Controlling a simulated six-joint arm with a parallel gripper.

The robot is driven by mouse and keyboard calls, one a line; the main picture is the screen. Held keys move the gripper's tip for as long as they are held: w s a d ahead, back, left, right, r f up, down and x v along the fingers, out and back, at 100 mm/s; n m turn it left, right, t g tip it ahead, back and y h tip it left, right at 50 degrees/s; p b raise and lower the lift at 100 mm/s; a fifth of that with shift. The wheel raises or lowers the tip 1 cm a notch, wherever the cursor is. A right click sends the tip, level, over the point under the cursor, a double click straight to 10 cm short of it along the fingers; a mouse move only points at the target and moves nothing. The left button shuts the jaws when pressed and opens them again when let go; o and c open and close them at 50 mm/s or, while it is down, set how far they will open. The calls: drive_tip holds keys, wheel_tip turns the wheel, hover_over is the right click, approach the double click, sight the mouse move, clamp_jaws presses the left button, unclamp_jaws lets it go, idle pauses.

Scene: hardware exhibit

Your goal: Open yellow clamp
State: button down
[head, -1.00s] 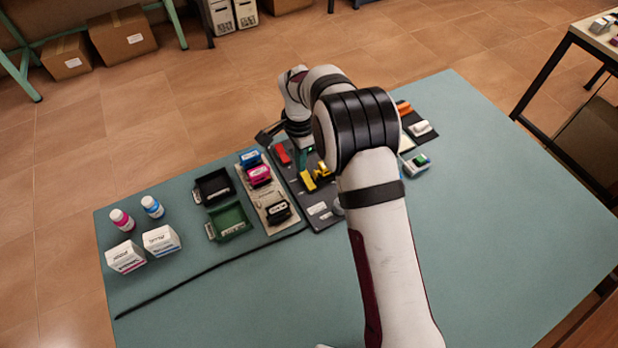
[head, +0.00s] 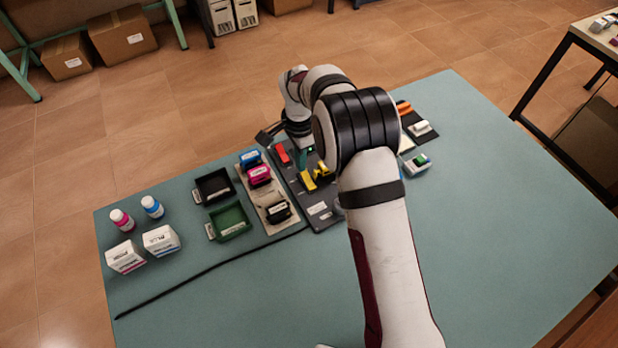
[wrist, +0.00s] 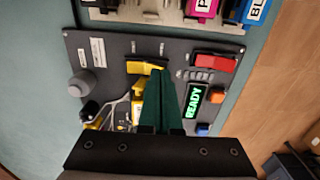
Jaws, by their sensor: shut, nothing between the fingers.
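The yellow clamp (head: 323,170) sits on a dark panel (head: 322,221), partly hidden by my arm in the head view. In the wrist view the yellow clamp (wrist: 146,69) shows as a yellow bar and block, partly covered by my fingers. My gripper (wrist: 161,82) is shut and empty, its green fingers pointing at the panel over or right beside the clamp. I cannot tell whether they touch it.
The panel bears a red switch (wrist: 214,62), a lit READY display (wrist: 195,102), a grey knob (wrist: 80,86) and small buttons. Left of it stand ink cartridges (head: 259,175), a black tray (head: 213,187) and a green tray (head: 229,222).

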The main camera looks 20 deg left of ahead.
drive_tip(key=shift+f, duration=1.1)
drive_tip(key=shift+r, duration=3.5)
drive_tip(key=s+d+r+n+y, duration=0.1)
drive_tip(key=s+d+r, duration=0.5)
drive_tip(key=d+r, duration=0.15)
drive_tip(key=s+d+r+n, duration=0.1)
drive_tip(key=s+d+r, duration=0.5)
drive_tip(key=d, duration=0.3)
drive_tip(key=s+d, duration=0.3)
drive_tip(key=s, duration=0.5)
drive_tip(key=s+d+f+n, duration=0.1)
drive_tip(key=s+d, duration=0.2)
drive_tip(key=s, duration=0.6)
drive_tip(key=shift+s+f+y, duration=0.2)
drive_tip(key=shift+s+y, duration=0.1)
drive_tip(key=shift+y, duration=0.1)
